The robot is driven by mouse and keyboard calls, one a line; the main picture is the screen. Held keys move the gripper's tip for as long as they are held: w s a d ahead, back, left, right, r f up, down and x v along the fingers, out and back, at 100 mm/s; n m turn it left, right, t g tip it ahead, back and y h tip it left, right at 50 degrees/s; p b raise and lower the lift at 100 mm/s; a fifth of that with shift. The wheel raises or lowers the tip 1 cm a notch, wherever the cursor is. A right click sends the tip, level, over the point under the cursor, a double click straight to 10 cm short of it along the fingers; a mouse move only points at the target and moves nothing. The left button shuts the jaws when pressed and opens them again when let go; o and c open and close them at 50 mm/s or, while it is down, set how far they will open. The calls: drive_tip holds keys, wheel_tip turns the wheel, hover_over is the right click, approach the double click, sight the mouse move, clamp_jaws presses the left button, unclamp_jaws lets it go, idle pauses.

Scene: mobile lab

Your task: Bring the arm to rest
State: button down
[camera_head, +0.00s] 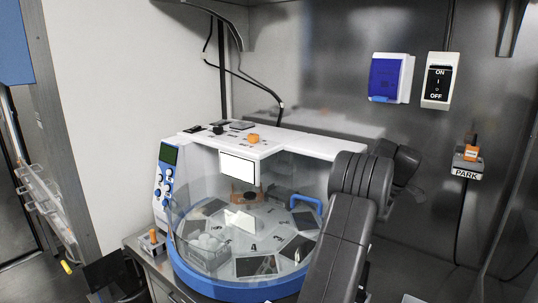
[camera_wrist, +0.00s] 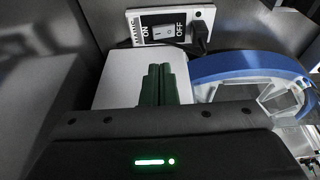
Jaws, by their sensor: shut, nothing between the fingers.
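My arm (camera_head: 345,235) rises from the bottom of the head view, bent at a thick dark joint in front of the right side of the white machine. My gripper (camera_wrist: 159,84) shows in the wrist view, its two dark green fingers pressed together with nothing between them. They stand over a pale, flat-topped box (camera_wrist: 113,75); I cannot tell whether they touch it. The fingers cannot be made out in the head view.
The white machine (camera_head: 290,142) has a round blue-rimmed carousel (camera_head: 225,290) with a clear cover, close to my arm. The blue rim also shows in the wrist view (camera_wrist: 235,65), right of my fingers. An ON/OFF switch panel (camera_wrist: 137,30) with a plug lies beyond them. A PARK holder (camera_head: 467,173) is on the right wall.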

drive_tip(key=x, duration=0.9)
drive_tip(key=shift+a+f, duration=0.15)
drive_tip(key=shift+f, duration=0.15)
drive_tip(key=shift+w+a+r+p, duration=0.15)
drive_tip(key=shift+a+r+p, duration=0.15)
drive_tip(key=shift+p, duration=0.55)
drive_tip(key=shift+a+r+g+y+p, duration=0.2)
drive_tip(key=shift+a+g+y+p, duration=0.1)
drive_tip(key=shift+g, duration=0.1)
drive_tip(key=b+v, duration=0.1)
drive_tip(key=v, duration=0.9)
drive_tip(key=shift+t, duration=0.3)
drive_tip(key=x, duration=0.3)
drive_tip(key=d+p+x, duration=0.1)
drive_tip(key=x, duration=0.2)
drive_tip(key=s+p+x, duration=0.1)
drive_tip(key=x, duration=0.3)
drive_tip(key=shift+d+f, duration=0.2)
drive_tip(key=shift+f, duration=0.2)
drive_tip(key=shift+w+a+p, duration=0.1)
drive_tip(key=shift+a+p, duration=0.1)
drive_tip(key=shift+p, duration=0.5)
drive_tip(key=shift+a+p, duration=0.5)
drive_tip(key=shift+p, duration=0.3)
drive_tip(key=shift+b+v, duration=0.7)
drive_tip(key=shift+v, duration=1.15)
